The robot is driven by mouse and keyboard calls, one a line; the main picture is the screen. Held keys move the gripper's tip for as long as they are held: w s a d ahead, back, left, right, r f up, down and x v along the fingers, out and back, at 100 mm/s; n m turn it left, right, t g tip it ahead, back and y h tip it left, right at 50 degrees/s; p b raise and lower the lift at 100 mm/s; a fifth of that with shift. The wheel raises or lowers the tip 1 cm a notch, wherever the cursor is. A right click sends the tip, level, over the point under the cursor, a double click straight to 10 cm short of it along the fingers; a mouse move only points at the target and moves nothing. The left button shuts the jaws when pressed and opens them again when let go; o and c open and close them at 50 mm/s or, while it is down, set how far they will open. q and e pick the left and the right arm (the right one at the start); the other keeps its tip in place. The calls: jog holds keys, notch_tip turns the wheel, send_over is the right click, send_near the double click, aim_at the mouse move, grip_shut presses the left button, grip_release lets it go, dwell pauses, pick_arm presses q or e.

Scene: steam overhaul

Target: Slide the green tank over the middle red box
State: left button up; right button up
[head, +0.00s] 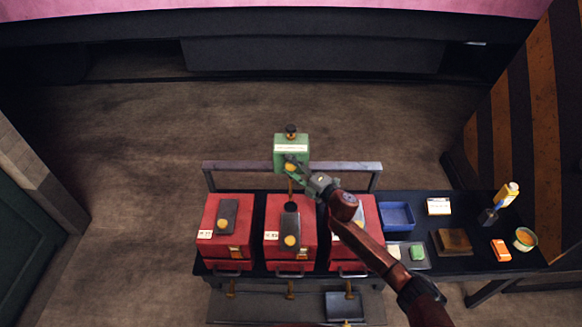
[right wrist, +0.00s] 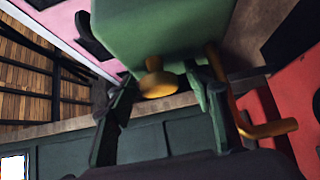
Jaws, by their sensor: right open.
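The green tank (head: 291,142), with a pale label, a dark cap on top and brass fittings below, is at the rail behind the middle red box (head: 275,215). I cannot tell what holds it up. My right gripper (head: 298,168) is open at the tank's lower front. In the right wrist view the tank (right wrist: 165,28) fills the top, and its brass knob (right wrist: 155,80) shows between the open fingers (right wrist: 160,115). A dark piece with a brass disc lies on the middle box's top. My left gripper is out of view.
A left red box (head: 211,215) and a right red box (head: 371,215), partly hidden by my right arm, flank the middle one. The grey rail (head: 235,166) runs behind them. A blue tray (head: 397,215), brown block (head: 453,241) and orange item (head: 501,250) lie to the right.

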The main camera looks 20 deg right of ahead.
jog(key=shift+s+d, duration=0.15)
jog(key=shift+s, duration=0.1)
jog(key=v, duration=1.1)
jog(key=shift+s, duration=0.2)
jog(key=shift+d, duration=0.15)
